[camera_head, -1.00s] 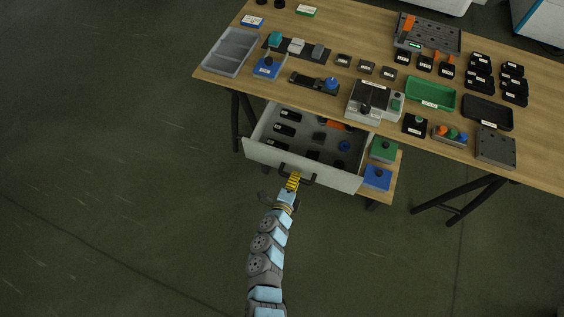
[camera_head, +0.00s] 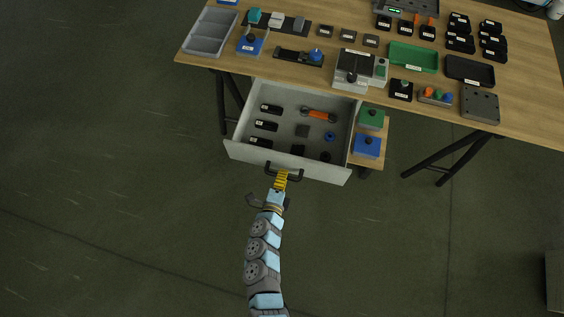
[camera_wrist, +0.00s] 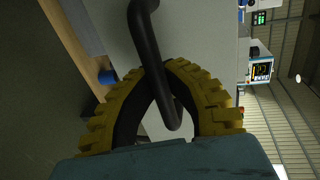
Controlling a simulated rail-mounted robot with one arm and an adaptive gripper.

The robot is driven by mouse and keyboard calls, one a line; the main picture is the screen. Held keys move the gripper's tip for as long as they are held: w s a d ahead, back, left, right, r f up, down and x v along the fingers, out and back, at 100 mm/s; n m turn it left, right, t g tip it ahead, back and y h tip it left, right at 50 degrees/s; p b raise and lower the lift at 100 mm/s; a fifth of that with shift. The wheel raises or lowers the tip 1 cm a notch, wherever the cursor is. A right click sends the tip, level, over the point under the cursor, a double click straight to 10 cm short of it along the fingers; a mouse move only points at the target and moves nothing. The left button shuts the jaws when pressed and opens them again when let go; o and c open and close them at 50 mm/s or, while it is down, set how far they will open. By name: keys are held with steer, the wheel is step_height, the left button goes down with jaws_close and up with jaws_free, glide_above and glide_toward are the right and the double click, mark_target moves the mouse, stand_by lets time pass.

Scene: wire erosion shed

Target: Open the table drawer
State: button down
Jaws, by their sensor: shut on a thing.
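The table drawer (camera_head: 235,150) is pulled well out from under the wooden table (camera_head: 350,88), and its floor with the things inside is in plain view. Its dark bar handle (camera_head: 299,178) is on the front panel. My gripper (camera_head: 281,178) has yellow ridged fingers and is shut on the handle. In the wrist view the two fingers (camera_wrist: 158,100) curve around the black handle (camera_wrist: 148,45), with the pale drawer front behind it.
The drawer holds several black labelled blocks (camera_head: 266,125), an orange-and-grey tool (camera_head: 319,115) and a blue ring (camera_head: 330,136). A side shelf with a green box (camera_head: 371,118) and a blue box (camera_head: 367,146) stands right of the drawer. The floor in front is clear.

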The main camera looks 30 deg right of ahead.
steer(key=c, duration=1)
jaws_free()
steer(key=shift+w+d+r, duration=0.1)
steer(key=shift+c, duration=0.2)
steer(key=v, duration=1.2)
